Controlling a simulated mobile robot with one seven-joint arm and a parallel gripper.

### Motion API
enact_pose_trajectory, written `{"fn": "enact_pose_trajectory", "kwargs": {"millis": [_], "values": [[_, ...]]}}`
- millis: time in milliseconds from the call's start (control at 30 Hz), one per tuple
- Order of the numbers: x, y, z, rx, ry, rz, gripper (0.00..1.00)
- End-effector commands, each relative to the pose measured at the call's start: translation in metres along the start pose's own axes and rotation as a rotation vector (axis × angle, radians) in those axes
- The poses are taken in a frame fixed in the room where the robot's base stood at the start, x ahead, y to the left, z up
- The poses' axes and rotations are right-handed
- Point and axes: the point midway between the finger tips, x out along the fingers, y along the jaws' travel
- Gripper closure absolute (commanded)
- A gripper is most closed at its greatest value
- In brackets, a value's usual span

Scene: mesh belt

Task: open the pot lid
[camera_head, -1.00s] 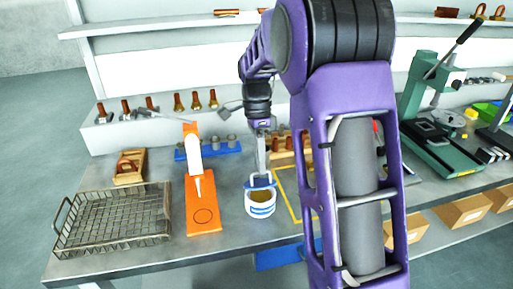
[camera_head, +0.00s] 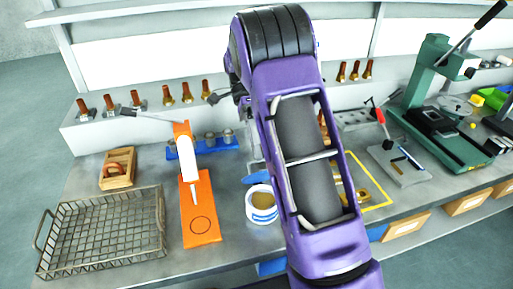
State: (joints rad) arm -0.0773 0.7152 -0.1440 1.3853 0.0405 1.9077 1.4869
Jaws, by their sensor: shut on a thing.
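The pot (camera_head: 262,213) is small and white with blue stripes, and stands upright on the grey bench in the middle of the picture. Its top is uncovered and shows a brownish inside. The blue lid (camera_head: 256,177) is just behind and above the pot's rim, partly hidden by my arm. My gripper (camera_head: 254,165) is shut on the lid; only a grey sliver of it shows, and its fingertips are mostly hidden behind my purple arm. I cannot tell how far the lid is from the rim.
An orange board (camera_head: 200,222) with a white-and-orange tool stands left of the pot. A wire basket (camera_head: 105,240) is further left, with a wooden box (camera_head: 118,168) behind it. A yellow outline (camera_head: 384,188) on the bench at right holds a brass piece. A green press (camera_head: 432,130) stands far right.

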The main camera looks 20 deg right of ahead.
Motion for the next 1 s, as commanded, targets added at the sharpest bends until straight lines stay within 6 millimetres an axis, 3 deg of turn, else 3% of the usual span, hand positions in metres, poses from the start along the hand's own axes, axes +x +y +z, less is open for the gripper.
{"fn": "enact_pose_trajectory", "kwargs": {"millis": [433, 500, 633, 1000], "values": [[0.0001, -0.0008, 0.0003, -0.001, -0.001, 0.010, 1.00], [0.0000, -0.0008, 0.0003, -0.001, -0.001, 0.010, 0.82], [0.0000, -0.0007, 0.0002, -0.001, -0.001, 0.010, 0.60], [-0.0002, 0.0006, 0.0000, -0.001, 0.000, -0.005, 0.60]]}}
